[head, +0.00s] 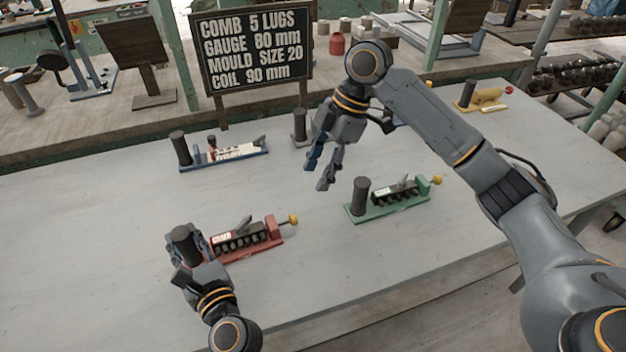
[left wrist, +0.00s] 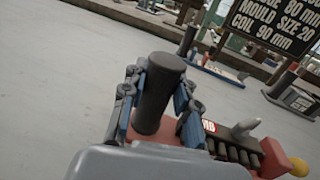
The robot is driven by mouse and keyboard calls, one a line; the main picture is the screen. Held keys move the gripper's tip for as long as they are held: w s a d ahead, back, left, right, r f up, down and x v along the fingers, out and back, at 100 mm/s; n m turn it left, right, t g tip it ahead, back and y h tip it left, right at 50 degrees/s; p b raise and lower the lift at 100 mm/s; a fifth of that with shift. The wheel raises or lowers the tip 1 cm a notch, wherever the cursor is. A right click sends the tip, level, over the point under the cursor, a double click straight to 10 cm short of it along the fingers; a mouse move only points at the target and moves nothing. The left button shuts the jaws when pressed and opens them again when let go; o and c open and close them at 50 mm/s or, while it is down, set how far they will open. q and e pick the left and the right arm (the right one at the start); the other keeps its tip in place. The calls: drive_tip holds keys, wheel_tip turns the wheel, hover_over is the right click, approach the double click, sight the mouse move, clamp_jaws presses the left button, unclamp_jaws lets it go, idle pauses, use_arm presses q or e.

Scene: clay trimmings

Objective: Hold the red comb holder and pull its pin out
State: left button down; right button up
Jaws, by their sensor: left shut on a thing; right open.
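The red comb holder (head: 247,243) lies on the near left part of the table, with a dark upright post at its left end and a row of black lugs. Its pin has a yellow knob (head: 293,220) that sticks out of the red block at the right end; the knob also shows in the left wrist view (left wrist: 298,167). My left gripper (head: 186,243) is shut on the dark post (left wrist: 158,92), one finger on each side of it. My right gripper (head: 317,174) is open and empty above the table, beyond and to the right of the knob.
A green holder (head: 392,203) with a yellow knob stands to the right. A blue holder (head: 222,157) lies behind. A yellow holder (head: 483,98) is at the far right. A dark sign (head: 254,59) stands at the back. The table (head: 310,270) is clear in front.

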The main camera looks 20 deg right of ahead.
use_arm(q)
drive_tip(key=shift+d+f, duration=0.1)
drive_tip(key=shift+f, duration=0.1)
drive_tip(key=c, duration=0.9)
unclamp_jaws()
drive_tip(key=shift+r, duration=0.1)
drive_tip(key=shift+c, duration=0.2)
